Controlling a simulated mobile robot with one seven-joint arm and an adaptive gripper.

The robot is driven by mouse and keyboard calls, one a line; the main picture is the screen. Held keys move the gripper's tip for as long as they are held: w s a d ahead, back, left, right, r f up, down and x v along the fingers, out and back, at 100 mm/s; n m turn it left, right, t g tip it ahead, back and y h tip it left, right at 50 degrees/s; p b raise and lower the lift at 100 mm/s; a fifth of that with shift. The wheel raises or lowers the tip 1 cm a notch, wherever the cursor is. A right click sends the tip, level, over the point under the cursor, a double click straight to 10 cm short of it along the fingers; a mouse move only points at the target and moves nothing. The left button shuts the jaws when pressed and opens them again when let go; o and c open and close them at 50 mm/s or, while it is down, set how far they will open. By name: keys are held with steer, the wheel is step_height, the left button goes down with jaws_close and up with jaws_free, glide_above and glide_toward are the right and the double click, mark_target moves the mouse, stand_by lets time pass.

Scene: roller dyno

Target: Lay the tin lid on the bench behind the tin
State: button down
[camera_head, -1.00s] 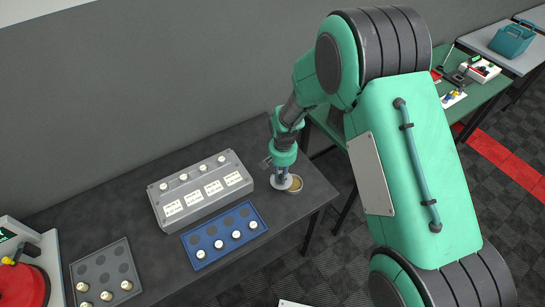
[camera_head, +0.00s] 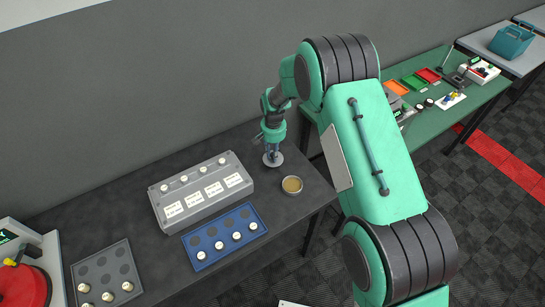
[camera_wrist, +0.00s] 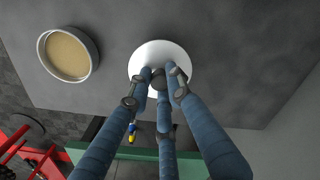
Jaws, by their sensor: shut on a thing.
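The tin (camera_head: 292,185) stands open on the dark bench (camera_head: 290,213), with tan contents showing; it also shows at the upper left of the wrist view (camera_wrist: 68,54). The tin lid (camera_head: 273,159) is a pale round disc with a dark knob. It is behind and slightly left of the tin, apart from it. My gripper (camera_head: 272,150) is over the lid, and in the wrist view its blue fingers (camera_wrist: 161,78) are shut on the lid's knob. Whether the lid touches the bench or hangs just above it I cannot tell.
A grey box with labels (camera_head: 203,190) and a blue tray (camera_head: 224,236) with white-topped pieces stand left of the tin. A grey tray (camera_head: 103,271) lies farther left. A wall rises behind the bench. A green table (camera_head: 450,120) stands to the right.

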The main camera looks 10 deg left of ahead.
mark_target(272, 156)
steer(key=shift+w, duration=0.1)
stand_by(0.3)
steer(key=shift+w+a, duration=0.25)
steer(key=shift+w, duration=0.15)
steer(key=shift+f, duration=1.8)
steer(key=shift+f, duration=0.1)
steer(key=c, duration=1.6)
jaws_free()
step_height(272, 156, up, 12)
steer(key=shift+r, duration=0.15)
